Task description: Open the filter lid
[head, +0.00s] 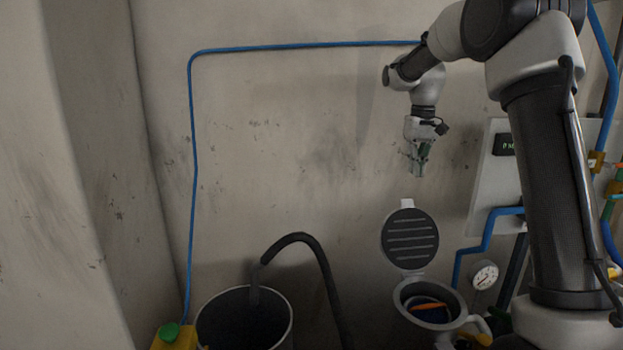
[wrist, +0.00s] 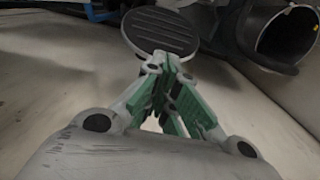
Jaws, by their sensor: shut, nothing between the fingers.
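The filter housing (head: 404,294) stands against the wall at the lower right in the head view. Its round dark ribbed lid (head: 410,238) is swung up and stands upright behind the open mouth. Inside the mouth something orange and blue shows. The lid also appears at the top of the wrist view (wrist: 160,31). My gripper (head: 416,172) hangs above the lid, fingers down, apart from it. Its green-padded fingers (wrist: 166,62) are shut and hold nothing.
A dark open bin (head: 207,328) with a black hose (head: 325,262) stands left of the filter. A yellow container (head: 178,338) with a green cap is beside it. A gauge (head: 484,275) and blue pipes (head: 488,232) are close on the right.

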